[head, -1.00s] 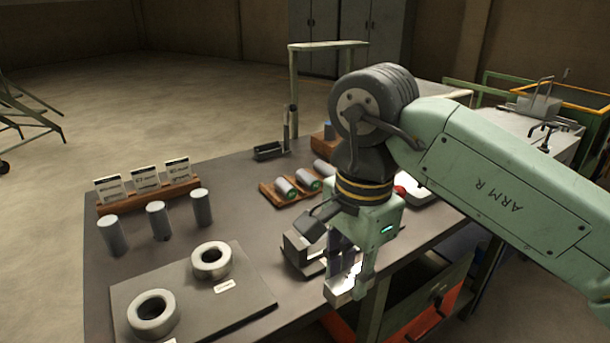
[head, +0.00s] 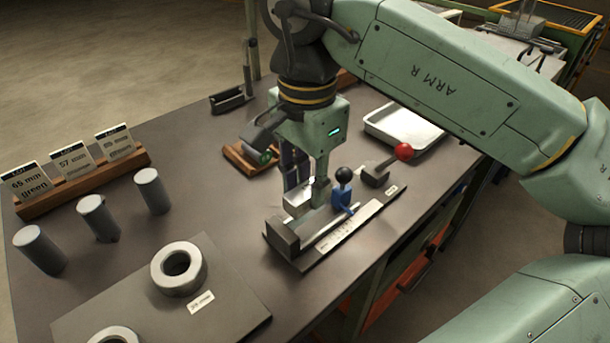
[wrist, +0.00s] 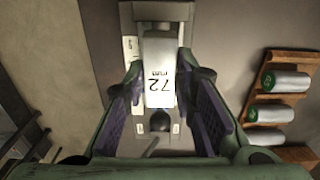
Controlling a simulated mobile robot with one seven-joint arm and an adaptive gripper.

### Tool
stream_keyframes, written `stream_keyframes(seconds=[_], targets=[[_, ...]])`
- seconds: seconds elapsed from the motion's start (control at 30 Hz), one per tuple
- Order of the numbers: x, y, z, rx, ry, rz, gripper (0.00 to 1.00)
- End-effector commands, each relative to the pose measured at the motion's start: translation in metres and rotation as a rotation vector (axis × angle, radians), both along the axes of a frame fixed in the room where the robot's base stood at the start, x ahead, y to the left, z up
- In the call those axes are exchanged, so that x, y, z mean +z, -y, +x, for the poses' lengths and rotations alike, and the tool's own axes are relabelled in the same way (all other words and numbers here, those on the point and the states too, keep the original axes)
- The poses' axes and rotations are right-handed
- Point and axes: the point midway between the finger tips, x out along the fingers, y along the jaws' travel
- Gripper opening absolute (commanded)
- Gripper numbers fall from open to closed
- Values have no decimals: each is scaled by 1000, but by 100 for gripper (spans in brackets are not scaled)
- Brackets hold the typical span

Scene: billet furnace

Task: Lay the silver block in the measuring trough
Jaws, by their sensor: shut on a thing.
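The silver block (wrist: 158,55) is a pale bar marked "72 mm" in the wrist view. My gripper (wrist: 165,82) is shut on it, with a purple-padded finger on each side. In the head view my gripper (head: 306,200) points down over the measuring trough (head: 283,238), and the block (head: 297,196) shows partly between the fingers. The trough has a grey end block, a white scale strip and a blue slider with a black knob. The block lies lengthwise over the trough in the wrist view. I cannot tell whether it touches the trough floor.
A red-knobbed lever (head: 403,152) stands at the trough's right end, near a white tray (head: 405,130). A wooden rack (head: 240,160) with green-ended cylinders is behind. Grey cylinders (head: 98,217), a card holder (head: 85,180) and a plate with rings (head: 180,268) are left.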

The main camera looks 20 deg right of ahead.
Motion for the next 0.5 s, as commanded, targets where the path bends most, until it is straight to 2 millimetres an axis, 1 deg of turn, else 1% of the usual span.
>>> stream_keyframes(seconds=[0.03, 0.5], targets=[[-6, 0, 0, 0, 0, -1, 0], [-50, 0, 0, 1, 2, 0, 0]])
